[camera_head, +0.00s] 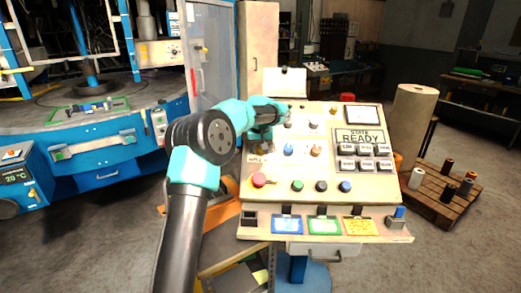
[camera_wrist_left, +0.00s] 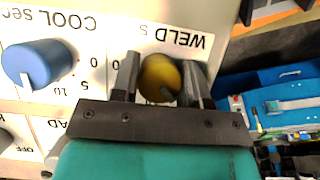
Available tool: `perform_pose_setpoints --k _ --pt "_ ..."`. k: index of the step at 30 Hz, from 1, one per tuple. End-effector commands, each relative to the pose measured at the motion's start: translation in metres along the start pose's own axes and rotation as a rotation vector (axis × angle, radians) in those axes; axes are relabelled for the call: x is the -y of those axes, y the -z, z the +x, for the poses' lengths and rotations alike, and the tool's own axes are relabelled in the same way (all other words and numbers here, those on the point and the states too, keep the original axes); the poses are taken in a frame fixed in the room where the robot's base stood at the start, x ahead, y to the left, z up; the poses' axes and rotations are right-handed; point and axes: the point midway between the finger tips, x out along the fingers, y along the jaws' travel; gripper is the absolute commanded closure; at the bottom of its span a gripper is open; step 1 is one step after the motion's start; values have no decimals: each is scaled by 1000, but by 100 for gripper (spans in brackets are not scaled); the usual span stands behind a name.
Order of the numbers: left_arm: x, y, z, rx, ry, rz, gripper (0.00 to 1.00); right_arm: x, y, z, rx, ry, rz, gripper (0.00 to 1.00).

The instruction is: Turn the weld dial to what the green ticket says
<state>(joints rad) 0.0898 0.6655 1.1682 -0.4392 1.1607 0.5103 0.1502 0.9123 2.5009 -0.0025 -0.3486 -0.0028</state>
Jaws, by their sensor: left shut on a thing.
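The weld dial is a dark yellow knob (camera_wrist_left: 160,78) in the left wrist view, next to an upside-down "WELD s" label. My left gripper (camera_wrist_left: 163,80) has one finger on each side of the knob and is shut on it. In the head view my left gripper (camera_head: 262,143) covers the dial at the panel's left side. The knob's pointer shows as a dark mark on its lower part; the scale around it is mostly hidden by the fingers. The green ticket (camera_head: 323,225) stands on the panel's front ledge, its writing too small to read. My right gripper is out of view.
The blue cool dial (camera_wrist_left: 38,63) sits beside the weld dial. The panel (camera_head: 330,185) also carries a red button (camera_head: 259,180), several other knobs, and a "READY" display (camera_head: 359,137). A blue ticket (camera_head: 286,225) and a yellow ticket (camera_head: 360,226) flank the green one.

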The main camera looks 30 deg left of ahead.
Motion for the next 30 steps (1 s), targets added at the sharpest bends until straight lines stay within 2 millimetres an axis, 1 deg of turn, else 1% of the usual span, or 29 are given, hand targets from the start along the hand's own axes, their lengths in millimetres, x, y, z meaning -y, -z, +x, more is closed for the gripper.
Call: perform_pose_setpoints --k 8,9,16,17,25,30 --pt "0 0 0 -2 -1 0 83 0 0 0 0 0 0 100" --pt "0 0 0 -2 -1 0 57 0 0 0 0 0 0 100" --pt "0 0 0 -1 0 0 35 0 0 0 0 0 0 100" --pt "0 0 0 -1 0 0 33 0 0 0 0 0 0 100" --pt "0 0 -1 -1 0 0 33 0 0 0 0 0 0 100" --pt "0 0 -12 -2 0 1 33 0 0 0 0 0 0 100"
